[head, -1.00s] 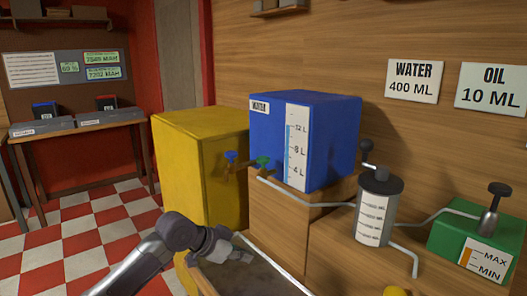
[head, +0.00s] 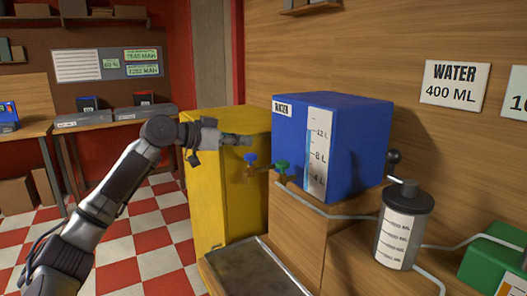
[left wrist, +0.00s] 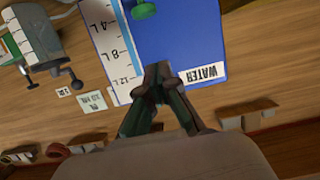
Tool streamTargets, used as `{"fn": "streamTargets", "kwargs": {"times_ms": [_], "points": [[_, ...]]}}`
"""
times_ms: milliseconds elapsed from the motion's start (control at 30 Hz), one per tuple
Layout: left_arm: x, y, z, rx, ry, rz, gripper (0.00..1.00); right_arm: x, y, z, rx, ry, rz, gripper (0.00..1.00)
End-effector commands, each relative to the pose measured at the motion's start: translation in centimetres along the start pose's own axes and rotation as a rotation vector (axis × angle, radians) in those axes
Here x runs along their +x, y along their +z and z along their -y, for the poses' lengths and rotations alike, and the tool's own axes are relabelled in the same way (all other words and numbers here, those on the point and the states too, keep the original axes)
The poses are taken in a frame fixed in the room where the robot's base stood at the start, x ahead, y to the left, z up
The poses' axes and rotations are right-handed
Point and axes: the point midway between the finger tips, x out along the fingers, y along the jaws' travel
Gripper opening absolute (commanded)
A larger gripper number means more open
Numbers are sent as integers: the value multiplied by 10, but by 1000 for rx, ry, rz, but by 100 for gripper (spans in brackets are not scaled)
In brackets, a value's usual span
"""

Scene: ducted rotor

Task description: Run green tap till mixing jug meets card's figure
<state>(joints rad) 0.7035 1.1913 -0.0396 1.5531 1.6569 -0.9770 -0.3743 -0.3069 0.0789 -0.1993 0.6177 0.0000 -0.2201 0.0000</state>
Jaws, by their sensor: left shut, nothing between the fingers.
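The green tap (head: 282,166) sits at the lower left of the blue water tank (head: 345,150), above a pipe that runs right to the mixing jug. The card (head: 457,82) on the wall reads WATER 400 ML. My left gripper (head: 250,140) is shut and empty, just above the blue tap (head: 250,158), left of the tank. In the left wrist view, its fingers (left wrist: 157,72) appear before the upside-down tank, with the green tap (left wrist: 144,8) at the top edge.
A yellow cabinet (head: 222,215) stands behind my left arm. A metal tray (head: 250,275) lies below the taps. A green oil tank (head: 497,262) is at the right edge, and a second card (head: 516,100) is cut off. Benches with boxes line the far left.

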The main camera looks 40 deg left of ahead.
Motion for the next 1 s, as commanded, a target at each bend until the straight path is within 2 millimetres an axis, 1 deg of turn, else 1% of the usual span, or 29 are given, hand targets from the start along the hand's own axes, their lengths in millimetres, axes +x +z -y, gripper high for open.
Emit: {"fn": "streamTargets", "kwargs": {"times_ms": [167, 500, 600, 700, 833, 1000], "points": [[25, -5, -2, -2, 5, -1, 0, -17, -6, 5, 1, -7, -5, 40], [97, -5, -2, -3, 3, -1, 0, -48, -11, 2, -1, -3, -9, 40], [100, 17, 0, -1, 0, 7, 0, -50, -11, 0, -2, 0, -9, 40], [103, 29, 0, -1, 1, 5, 0, -52, -12, -4, -3, 4, -10, 40], [105, 37, 0, 1, 0, 3, 0, -54, -12, -6, -3, 6, -10, 40], [106, 39, 0, 1, 0, 1, 0, -54, -12, -6, -3, 6, -10, 40]]}}
